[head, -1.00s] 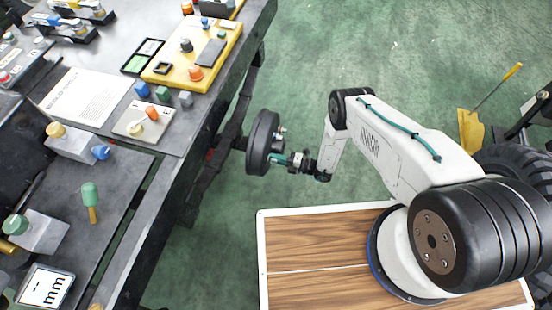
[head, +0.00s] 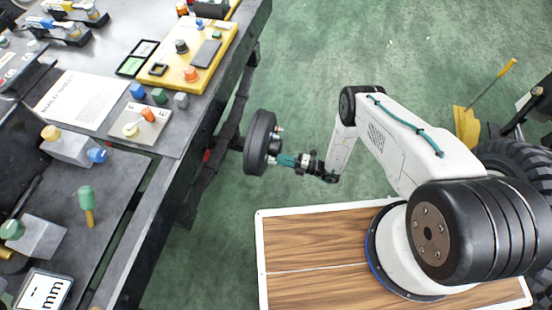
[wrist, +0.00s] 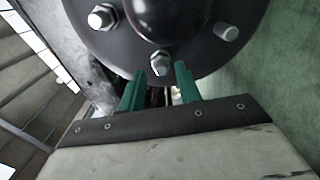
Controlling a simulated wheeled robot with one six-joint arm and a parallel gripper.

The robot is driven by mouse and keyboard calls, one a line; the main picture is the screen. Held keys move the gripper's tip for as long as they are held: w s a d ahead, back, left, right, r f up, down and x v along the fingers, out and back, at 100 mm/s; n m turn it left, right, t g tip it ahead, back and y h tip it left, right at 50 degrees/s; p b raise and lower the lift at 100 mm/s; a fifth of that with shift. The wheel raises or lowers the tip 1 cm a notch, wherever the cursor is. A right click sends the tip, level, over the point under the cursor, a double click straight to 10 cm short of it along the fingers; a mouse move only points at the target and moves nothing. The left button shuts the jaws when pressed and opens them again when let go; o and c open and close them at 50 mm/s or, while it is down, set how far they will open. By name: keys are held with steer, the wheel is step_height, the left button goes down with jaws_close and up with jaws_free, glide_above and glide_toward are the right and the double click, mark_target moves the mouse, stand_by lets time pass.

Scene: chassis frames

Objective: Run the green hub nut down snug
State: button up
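The dark round hub (head: 259,142) stands off the right edge of the bench in the head view, its face towards my arm. In the wrist view the hub (wrist: 190,50) fills the top, with a silver nut (wrist: 102,17) at left, a silver nut (wrist: 160,61) at bottom centre and a silver stud end (wrist: 226,32) at right. I can make out no green nut on it. My gripper (wrist: 160,72) has green fingers, spread apart with nothing between them. The bottom nut lies just beyond their tips. In the head view my gripper (head: 285,160) is close in front of the hub.
The grey bench (head: 150,195) runs along the left. It carries a yellow tray (head: 215,60), a small plate (head: 135,130), a paper sheet (head: 80,97) and a green-handled tool (head: 86,205). Green floor (head: 330,50) is open beyond the hub.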

steer(key=shift+v, duration=1.75)
